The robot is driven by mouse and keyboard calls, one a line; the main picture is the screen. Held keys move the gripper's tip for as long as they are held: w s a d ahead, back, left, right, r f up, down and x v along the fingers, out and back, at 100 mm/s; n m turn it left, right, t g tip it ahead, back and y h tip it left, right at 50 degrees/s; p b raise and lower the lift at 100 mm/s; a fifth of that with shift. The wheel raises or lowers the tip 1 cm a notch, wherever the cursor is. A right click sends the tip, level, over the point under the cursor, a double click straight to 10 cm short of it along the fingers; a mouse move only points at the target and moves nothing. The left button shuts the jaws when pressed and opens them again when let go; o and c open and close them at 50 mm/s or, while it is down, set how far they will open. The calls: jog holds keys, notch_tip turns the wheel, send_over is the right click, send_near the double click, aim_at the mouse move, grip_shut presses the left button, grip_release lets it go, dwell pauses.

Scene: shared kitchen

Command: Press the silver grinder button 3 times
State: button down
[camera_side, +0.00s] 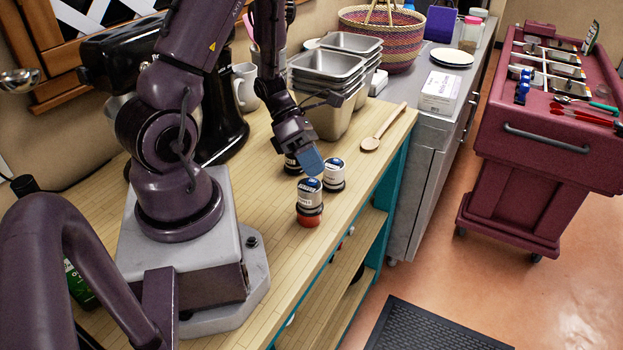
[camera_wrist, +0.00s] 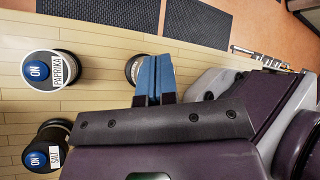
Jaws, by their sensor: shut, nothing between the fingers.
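Three small grinders with round tops stand on the wooden counter. In the side view, one has a red base (camera_side: 309,218), one with a white label and dark base (camera_side: 334,176) stands behind it, and a dark one (camera_side: 292,165) is partly hidden behind my gripper. In the wrist view, blue "ON" buttons top the PAPRIKA grinder (camera_wrist: 38,68) and the SALT grinder (camera_wrist: 46,152); a third grinder (camera_wrist: 131,68) is mostly hidden by my fingers. I cannot tell which is silver. My gripper (camera_side: 312,164), with blue fingertips also in the wrist view (camera_wrist: 155,75), is shut and empty, close above the grinders.
A wooden spoon (camera_side: 378,135) lies on the counter, with stacked metal pans (camera_side: 325,68) behind. A white mug (camera_side: 245,88) stands back left. The counter's front edge is close to the grinders. A red cart (camera_side: 540,150) stands apart at right.

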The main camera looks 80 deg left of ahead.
jog(key=shift+f, duration=0.4)
jog(key=shift+r, duration=0.1)
dwell(0.3)
jog(key=shift+r, duration=0.75)
jog(key=shift+r, duration=0.1)
notch_tip(320, 180, up, 6)
jog(key=shift+f, duration=0.1)
dwell(2.6)
